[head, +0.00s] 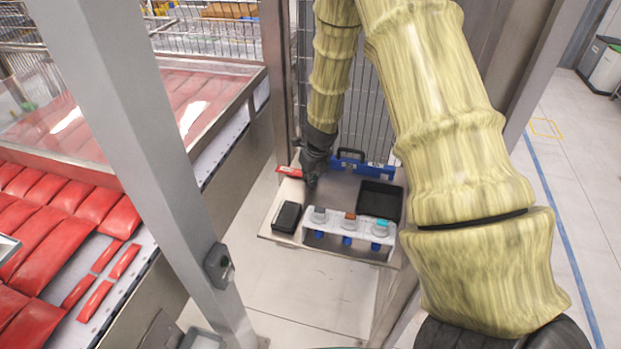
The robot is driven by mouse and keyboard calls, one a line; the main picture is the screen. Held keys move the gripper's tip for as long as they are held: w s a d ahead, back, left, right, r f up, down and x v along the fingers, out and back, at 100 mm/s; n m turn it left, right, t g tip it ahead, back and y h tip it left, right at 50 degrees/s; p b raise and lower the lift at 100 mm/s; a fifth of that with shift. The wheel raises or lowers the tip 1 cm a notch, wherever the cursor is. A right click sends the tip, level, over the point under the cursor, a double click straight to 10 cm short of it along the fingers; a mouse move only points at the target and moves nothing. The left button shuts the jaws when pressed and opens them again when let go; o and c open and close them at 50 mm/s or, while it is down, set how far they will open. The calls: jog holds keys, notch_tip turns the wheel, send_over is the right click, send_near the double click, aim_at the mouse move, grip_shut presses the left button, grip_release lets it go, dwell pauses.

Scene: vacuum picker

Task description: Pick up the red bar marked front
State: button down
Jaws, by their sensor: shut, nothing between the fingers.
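A red bar (289,171) with a small pale label lies at the back left of a small shelf (285,240). The writing on the label is too small to read. My gripper (311,184) points down over the shelf, just right of the red bar. It is shut and empty. Its dark body covers the area around the bar's right end, and I cannot tell whether it touches the bar.
A blue bar (365,168) with a black handle stands at the shelf's back. A black tray (380,201), a black box (287,217) and a white rack (333,233) with several capped items are in front. A grey post (150,150) stands left; red packs (45,235) lie beyond.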

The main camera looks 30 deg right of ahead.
jog(key=shift+w+d+b, duration=0.1)
jog(key=shift+w+b, duration=0.2)
jog(key=shift+w, duration=0.75)
